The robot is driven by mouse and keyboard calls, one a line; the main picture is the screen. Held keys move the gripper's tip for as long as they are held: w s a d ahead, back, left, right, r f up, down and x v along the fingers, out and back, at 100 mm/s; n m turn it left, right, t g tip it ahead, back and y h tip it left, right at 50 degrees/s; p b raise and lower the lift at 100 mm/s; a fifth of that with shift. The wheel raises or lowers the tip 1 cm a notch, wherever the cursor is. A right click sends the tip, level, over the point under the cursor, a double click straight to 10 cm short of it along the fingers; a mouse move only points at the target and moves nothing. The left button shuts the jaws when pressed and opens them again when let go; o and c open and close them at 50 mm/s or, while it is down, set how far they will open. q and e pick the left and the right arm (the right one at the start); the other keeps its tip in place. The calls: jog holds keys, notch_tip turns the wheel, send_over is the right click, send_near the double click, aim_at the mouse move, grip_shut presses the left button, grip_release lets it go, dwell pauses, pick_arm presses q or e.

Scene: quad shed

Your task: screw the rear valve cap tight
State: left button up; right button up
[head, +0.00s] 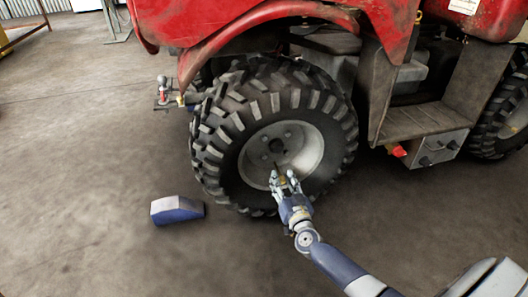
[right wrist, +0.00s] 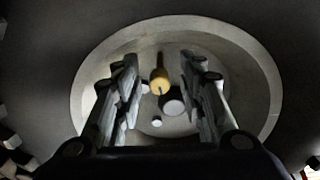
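The rear wheel (head: 290,147) of the red quad has a knobbly black tyre and a pale rim. In the right wrist view, a small yellow cap (right wrist: 160,82) sits on a dark stem in front of the pale rim (right wrist: 92,85). My right gripper (head: 284,176) is at the lower part of this rim. In the right wrist view my right gripper (right wrist: 160,76) is open, with one finger on each side of the cap and a visible gap on both sides. How tightly the cap is seated cannot be told. My left gripper is not in view.
A blue and grey wedge-shaped block (head: 177,210) lies on the floor left of the wheel. The red fender (head: 235,32) overhangs the tyre. A footwell (head: 420,122) is to the right.

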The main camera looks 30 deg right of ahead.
jog(key=n+b, duration=0.1)
jog(key=n, duration=0.1)
jog(key=shift+f+n+b, duration=0.1)
jog(key=shift+n+b, duration=0.2)
jog(key=shift+s+n, duration=0.1)
jog(key=shift+n, duration=0.3)
jog(key=p+v, duration=0.6)
jog(key=v, duration=0.5)
jog(key=s+a+r+t+y+p, duration=0.1)
jog(key=a+r+t+p, duration=0.2)
jog(key=r, duration=1.1)
jog(key=s+a+r+m+t+p, duration=0.1)
jog(key=a+r+t+p, duration=0.2)
jog(key=a+r, duration=0.5)
notch_tip(320, 180, up, 6)
jog(key=shift+a+f+t+y+p, duration=0.15)
jog(key=shift+t+y+p, duration=0.2)
jog(key=shift+p, duration=0.2)
